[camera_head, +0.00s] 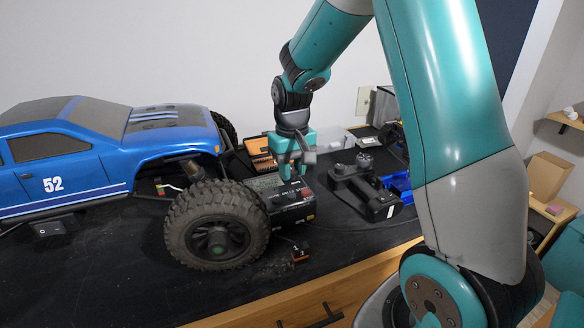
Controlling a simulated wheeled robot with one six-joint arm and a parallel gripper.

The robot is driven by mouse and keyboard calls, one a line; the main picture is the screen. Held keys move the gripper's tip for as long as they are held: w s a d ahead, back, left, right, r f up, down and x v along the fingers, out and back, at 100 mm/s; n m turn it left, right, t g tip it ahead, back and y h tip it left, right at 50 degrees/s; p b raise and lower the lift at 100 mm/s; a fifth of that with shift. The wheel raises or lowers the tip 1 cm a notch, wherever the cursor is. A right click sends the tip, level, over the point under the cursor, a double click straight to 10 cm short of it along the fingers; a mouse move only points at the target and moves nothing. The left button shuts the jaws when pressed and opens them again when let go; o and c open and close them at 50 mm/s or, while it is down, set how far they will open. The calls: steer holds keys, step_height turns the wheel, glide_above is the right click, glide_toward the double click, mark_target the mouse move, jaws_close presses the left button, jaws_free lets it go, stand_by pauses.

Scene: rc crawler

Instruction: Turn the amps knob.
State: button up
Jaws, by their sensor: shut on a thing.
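A dark box-shaped unit with a light printed top (298,207) sits on the black bench, just right of the RC crawler's front wheel. My teal gripper (291,176) points down onto the top of this unit. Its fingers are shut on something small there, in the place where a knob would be. The amps knob itself is hidden by the fingers, and the labels on the unit are too small to read.
The blue RC crawler (60,170) with its large front tire (217,225) stands close on the left. A dark handheld device (364,187) and a blue tray (399,184) lie to the right. The bench front is mostly clear.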

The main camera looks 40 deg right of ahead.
mark_target(292, 171)
steer(key=shift+n, duration=0.4)
steer(key=o, duration=0.9)
step_height(292, 171, up, 17)
steer(key=b, duration=0.2)
steer(key=shift+r+b, duration=0.2)
steer(key=shift+b, duration=0.1)
